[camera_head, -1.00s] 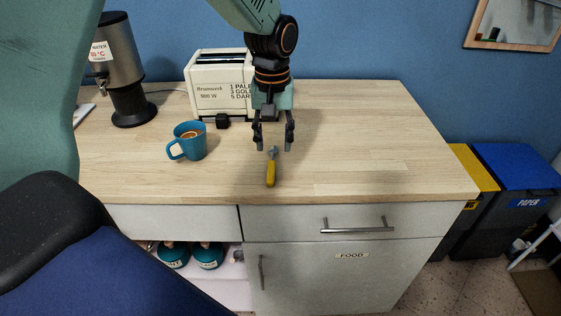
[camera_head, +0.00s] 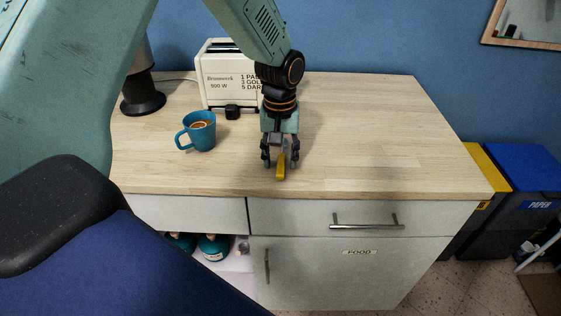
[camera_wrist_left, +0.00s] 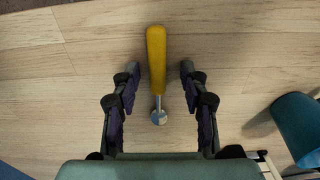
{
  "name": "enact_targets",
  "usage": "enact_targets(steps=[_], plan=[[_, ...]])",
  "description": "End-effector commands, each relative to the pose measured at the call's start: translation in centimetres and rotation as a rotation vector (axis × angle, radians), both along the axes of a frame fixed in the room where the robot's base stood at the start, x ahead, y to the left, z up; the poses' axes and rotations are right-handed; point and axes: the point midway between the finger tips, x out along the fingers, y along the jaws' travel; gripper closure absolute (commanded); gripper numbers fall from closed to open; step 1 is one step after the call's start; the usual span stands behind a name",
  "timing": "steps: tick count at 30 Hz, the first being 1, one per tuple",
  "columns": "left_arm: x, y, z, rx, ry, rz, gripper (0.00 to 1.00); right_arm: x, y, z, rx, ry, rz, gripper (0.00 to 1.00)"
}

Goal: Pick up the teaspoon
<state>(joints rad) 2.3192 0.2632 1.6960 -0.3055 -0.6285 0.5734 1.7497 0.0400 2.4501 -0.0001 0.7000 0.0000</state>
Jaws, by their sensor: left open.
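The teaspoon (camera_head: 281,168) lies on the wooden counter with its yellow handle toward the front edge. In the left wrist view the teaspoon (camera_wrist_left: 157,62) shows its yellow handle at the top and its small metal bowl between the fingers. My left gripper (camera_head: 280,164) is above the teaspoon, pointing down, with one finger on each side of it. In the left wrist view my left gripper (camera_wrist_left: 158,88) is open, with a gap between each finger and the spoon. My right gripper is not in view.
A blue mug (camera_head: 203,137) with a drink stands left of the gripper. A cream toaster (camera_head: 220,80) stands behind it, and a dark-based water dispenser (camera_head: 144,103) is at the far left. The counter (camera_head: 380,130) is clear on the right.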

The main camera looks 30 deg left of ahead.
Motion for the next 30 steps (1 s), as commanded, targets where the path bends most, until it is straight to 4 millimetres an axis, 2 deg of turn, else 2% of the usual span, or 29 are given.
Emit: enact_targets(steps=[3,18,30], plan=[[0.09,-0.02,0.04,0.000,0.000,0.000,0.56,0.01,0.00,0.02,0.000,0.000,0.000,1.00],[0.14,0.01,0.06,0.000,0.000,0.000,0.99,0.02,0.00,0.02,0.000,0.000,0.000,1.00],[0.20,0.01,0.49,0.000,-0.002,0.000,1.00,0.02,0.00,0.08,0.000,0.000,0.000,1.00]])
